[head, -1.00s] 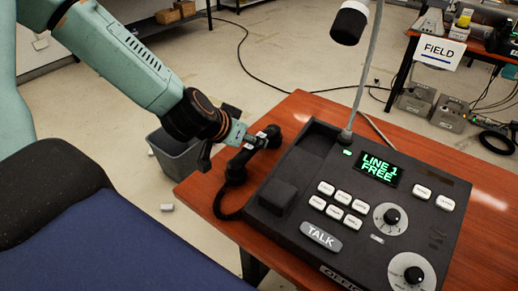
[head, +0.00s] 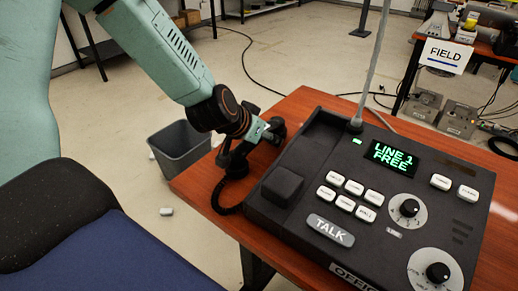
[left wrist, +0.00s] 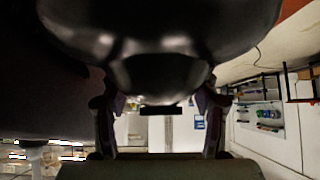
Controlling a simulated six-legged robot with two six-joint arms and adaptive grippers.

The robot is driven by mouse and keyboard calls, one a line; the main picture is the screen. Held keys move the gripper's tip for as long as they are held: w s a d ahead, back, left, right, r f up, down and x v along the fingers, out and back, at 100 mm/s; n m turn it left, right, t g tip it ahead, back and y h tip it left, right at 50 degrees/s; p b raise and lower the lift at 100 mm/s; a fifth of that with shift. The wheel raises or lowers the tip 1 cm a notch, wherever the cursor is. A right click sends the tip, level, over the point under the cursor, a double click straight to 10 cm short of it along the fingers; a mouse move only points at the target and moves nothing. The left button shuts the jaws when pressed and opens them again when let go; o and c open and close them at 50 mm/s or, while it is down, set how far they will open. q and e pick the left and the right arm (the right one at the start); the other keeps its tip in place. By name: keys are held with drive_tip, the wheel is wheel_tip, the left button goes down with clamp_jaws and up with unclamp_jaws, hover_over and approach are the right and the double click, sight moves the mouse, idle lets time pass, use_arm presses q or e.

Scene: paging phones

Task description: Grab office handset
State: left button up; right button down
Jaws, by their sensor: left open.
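The black office handset (head: 236,168) lies on the wooden table, beside the left edge of the black desk console (head: 330,195), with a coiled cord at its lower end. My left gripper (head: 250,142) is at the handset and overlaps its middle in the head view, hiding part of it. In the left wrist view the two fingers of my left gripper (left wrist: 158,108) stand apart, and a large glossy dark shape, likely the handset (left wrist: 165,70), is very close to the camera. I cannot tell whether the fingers touch it. My right gripper is not in view.
The console has a gooseneck stem (head: 372,70), white buttons, knobs and a green "LINE 1 FREE" display (head: 390,155). A grey bin (head: 180,145) stands on the floor left of the table (head: 300,104). A "FIELD" sign (head: 445,56) is on another table at back right.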

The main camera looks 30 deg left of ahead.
use_arm(q)
drive_tip(key=shift+w+a+f, duration=0.15)
drive_tip(key=shift+w+f, duration=0.1)
drive_tip(key=shift+f, duration=0.1)
drive_tip(key=shift+d, duration=0.2)
drive_tip(key=shift+a, duration=0.15)
drive_tip(key=c, duration=0.5)
clamp_jaws()
